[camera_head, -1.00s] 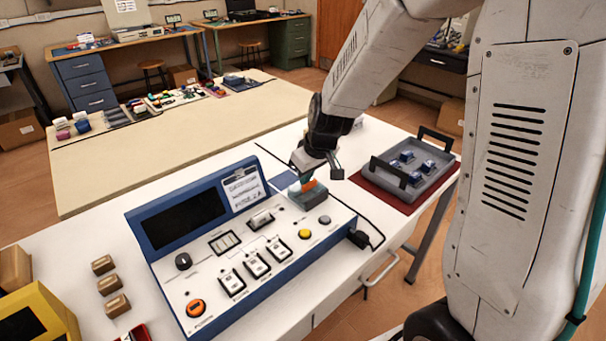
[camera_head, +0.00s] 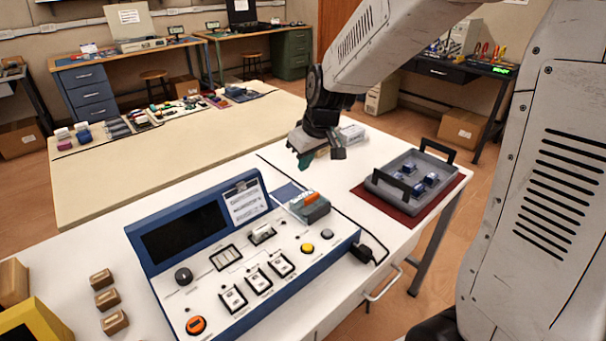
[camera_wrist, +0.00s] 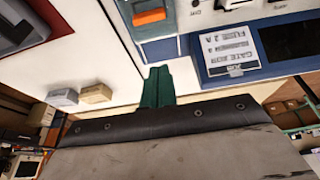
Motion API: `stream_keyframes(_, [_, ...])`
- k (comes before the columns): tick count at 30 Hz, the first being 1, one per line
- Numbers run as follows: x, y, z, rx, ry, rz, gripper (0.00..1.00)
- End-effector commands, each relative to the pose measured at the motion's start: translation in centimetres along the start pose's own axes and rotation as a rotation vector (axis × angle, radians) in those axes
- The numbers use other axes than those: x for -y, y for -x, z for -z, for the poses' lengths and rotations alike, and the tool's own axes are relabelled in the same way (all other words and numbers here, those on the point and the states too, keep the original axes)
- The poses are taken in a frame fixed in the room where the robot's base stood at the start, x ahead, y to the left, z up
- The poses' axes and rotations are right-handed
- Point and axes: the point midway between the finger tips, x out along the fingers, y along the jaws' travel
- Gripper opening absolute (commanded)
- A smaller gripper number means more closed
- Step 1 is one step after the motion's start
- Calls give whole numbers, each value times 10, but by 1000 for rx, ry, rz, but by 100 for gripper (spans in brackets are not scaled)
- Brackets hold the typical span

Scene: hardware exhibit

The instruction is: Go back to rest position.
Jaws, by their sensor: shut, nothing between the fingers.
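My gripper (camera_head: 305,160) hangs from my arm above the back edge of the white table, behind the blue-framed control panel (camera_head: 250,262). Its green fingers are together and empty. In the wrist view the green fingers (camera_wrist: 158,85) show closed over the white table top. A grey block with an orange switch (camera_head: 311,199) sits at the panel's back right corner, apart from my gripper. The orange switch also shows in the wrist view (camera_wrist: 149,16).
A grey tray (camera_head: 440,197) with several blue parts stands on a red mat (camera_head: 365,196) at the right. Small brown blocks (camera_head: 108,299) lie left of the panel. White boxes (camera_head: 352,132) stand behind my gripper. A black cable runs along the panel's right side.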

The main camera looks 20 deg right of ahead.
Motion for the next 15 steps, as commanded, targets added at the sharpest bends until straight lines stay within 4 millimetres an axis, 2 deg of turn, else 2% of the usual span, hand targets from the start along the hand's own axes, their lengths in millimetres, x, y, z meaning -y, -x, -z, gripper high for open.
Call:
stream_keyframes(4, [-1,14,0,-2,-2,-1,0])
stream_keyframes(11, [-1,18,-2,5,-21,2,0])
stream_keyframes(13, [2,17,-10,44,-56,17,0])
stream_keyframes(15, [9,16,-30,111,-97,35,0])
